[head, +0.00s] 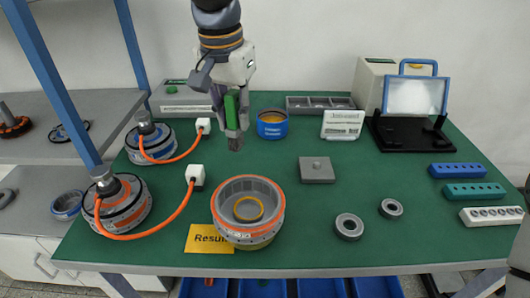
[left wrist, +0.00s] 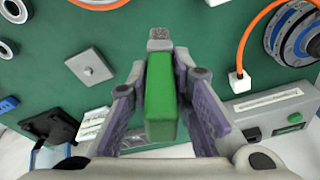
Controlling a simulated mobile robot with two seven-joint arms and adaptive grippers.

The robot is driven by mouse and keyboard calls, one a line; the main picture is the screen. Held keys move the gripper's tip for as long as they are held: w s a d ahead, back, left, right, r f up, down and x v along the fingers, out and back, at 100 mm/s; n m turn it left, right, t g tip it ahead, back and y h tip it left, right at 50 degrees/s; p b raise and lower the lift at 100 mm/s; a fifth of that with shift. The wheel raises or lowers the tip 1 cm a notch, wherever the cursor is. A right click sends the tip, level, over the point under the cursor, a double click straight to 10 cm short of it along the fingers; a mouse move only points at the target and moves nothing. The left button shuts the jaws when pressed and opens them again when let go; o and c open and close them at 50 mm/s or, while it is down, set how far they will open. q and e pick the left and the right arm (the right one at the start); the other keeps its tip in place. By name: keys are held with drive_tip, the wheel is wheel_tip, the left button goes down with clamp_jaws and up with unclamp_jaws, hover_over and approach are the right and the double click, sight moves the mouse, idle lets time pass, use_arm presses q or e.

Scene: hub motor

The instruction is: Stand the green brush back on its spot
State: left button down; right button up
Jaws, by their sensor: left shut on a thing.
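The green brush (head: 231,107) is a green block handle with a grey bristle end pointing down. My left gripper (head: 236,122) is shut on its handle and holds it upright above the green table, left of the blue tin. In the left wrist view the brush (left wrist: 160,98) lies between the two fingers of my left gripper (left wrist: 165,85), with its grey tip beyond them. I cannot make out a marked spot for the brush. A grey part at the right edge of the head view may be mine; no right gripper shows.
The green table (head: 300,215) holds a blue tin (head: 272,124), an orange-rimmed motor housing (head: 248,208), a yellow label (head: 209,239), a grey square block (head: 316,169) and two rings (head: 349,226). Motors with orange cables (head: 122,203) stand at left.

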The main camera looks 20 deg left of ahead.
use_arm(q)
drive_tip(key=shift+w+d+f+b, duration=0.25)
drive_tip(key=shift+w+d+f, duration=0.55)
drive_tip(key=shift+f, duration=0.9)
drive_tip(key=shift+w+d+f+b, duration=0.2)
drive_tip(key=shift+w+d+f, duration=0.65)
drive_tip(key=shift+f, duration=0.85)
drive_tip(key=shift+w+d+f+b, duration=0.25)
drive_tip(key=shift+w+d+f, duration=0.55)
drive_tip(key=shift+f, duration=0.9)
use_arm(e)
drive_tip(key=shift+s+f+g, duration=0.5)
drive_tip(key=shift+s+f, duration=0.7)
drive_tip(key=shift+s, duration=0.05)
use_arm(q)
drive_tip(key=shift+w+a+f, duration=0.1)
drive_tip(key=shift+a, duration=0.05)
drive_tip(key=c, duration=1.4)
unclamp_jaws()
drive_tip(key=shift+f, duration=0.1)
drive_tip(key=shift+c, duration=0.2)
wheel_tip(320, 180, up, 12)
drive_tip(key=s, duration=0.2)
drive_tip(key=shift+p, duration=0.4)
use_arm(e)
drive_tip(key=shift+w+r, duration=0.5)
